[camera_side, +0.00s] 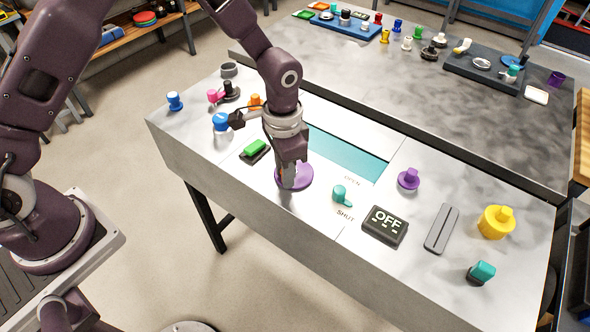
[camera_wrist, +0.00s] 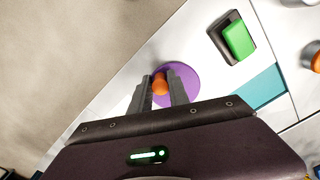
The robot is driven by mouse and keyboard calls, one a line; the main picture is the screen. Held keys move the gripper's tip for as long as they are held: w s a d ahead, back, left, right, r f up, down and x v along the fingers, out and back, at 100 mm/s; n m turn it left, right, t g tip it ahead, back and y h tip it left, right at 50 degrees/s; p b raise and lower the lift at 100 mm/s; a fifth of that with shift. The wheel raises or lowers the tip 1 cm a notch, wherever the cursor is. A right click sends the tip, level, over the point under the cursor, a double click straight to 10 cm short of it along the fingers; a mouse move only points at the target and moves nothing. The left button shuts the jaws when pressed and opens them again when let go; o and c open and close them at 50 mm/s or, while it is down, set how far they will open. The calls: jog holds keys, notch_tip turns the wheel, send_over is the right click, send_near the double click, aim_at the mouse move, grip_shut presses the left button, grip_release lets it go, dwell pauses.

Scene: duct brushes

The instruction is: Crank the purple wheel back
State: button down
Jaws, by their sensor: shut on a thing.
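The purple wheel (camera_side: 306,178) is a flat disc on the front part of the bench, beside the teal strip. In the wrist view the purple wheel (camera_wrist: 184,80) carries an orange knob (camera_wrist: 160,84) near its edge. My gripper (camera_side: 290,182) points down at the wheel in the side view and hides part of it. In the wrist view the fingers of my gripper (camera_wrist: 160,88) are on either side of the orange knob, shut on it. The knob is hidden by the fingers in the side view.
A green rocker (camera_side: 255,149) sits left of the wheel. A teal lever (camera_side: 342,195) stands to its right, between the words OPEN and SHUT. Further right are an OFF panel (camera_side: 385,226), a purple knob (camera_side: 409,179) and a yellow knob (camera_side: 496,222). A teal strip (camera_side: 345,160) lies behind.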

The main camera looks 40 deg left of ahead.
jog(key=shift+s+a, duration=0.1)
jog(key=shift+a, duration=0.05)
jog(key=shift+w+a, duration=0.2)
jog(key=shift+a, duration=0.3)
jog(key=shift+w, duration=0.1)
